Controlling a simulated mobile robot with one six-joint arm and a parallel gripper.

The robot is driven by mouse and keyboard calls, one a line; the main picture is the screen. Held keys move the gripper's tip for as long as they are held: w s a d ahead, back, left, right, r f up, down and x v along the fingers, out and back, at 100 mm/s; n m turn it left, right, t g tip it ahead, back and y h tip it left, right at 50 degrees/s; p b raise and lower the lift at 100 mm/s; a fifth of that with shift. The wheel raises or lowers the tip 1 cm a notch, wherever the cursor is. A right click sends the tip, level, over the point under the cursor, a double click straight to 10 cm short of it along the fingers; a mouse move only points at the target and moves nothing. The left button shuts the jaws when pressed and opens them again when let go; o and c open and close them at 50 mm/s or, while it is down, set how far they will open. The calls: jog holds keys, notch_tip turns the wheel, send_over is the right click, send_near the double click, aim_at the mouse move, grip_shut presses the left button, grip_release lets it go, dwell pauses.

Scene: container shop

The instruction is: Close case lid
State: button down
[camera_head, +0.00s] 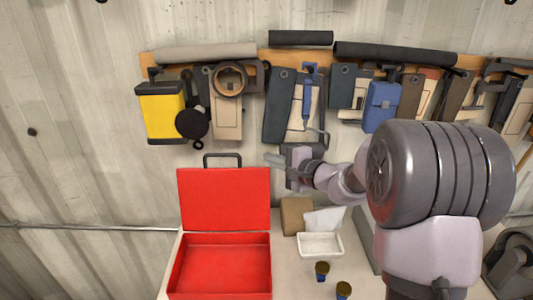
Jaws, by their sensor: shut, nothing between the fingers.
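A red case (222,265) stands on the pale work surface at the lower middle of the view, its inside empty as far as it shows. Its red lid (225,199) stands upright at the back, with a dark handle (222,158) on its top edge. My gripper (270,159) points left, just to the right of the lid's upper right corner, near handle height. The gripper is shut and holds nothing. I cannot tell whether it touches the lid. My arm reaches in from the right.
A white tray (320,246) and a brown box (297,217) stand to the right of the case. Two small dark-topped jars (322,271) stand in front of the tray. Tools hang on a wooden wall rack (270,60), including a yellow box (160,113).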

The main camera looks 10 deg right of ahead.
jog(key=p+x, duration=0.2)
jog(key=x, duration=0.5)
jog(key=s+a, duration=0.1)
jog(key=s+a+r, duration=0.1)
jog(key=s, duration=0.1)
jog(key=shift+s+a+p, duration=0.15)
jog(key=shift+a+p, duration=0.05)
jog(key=shift+p, duration=0.15)
jog(key=shift+a+f, duration=0.1)
jog(key=shift+f+b, duration=0.1)
jog(key=shift+b, duration=0.45)
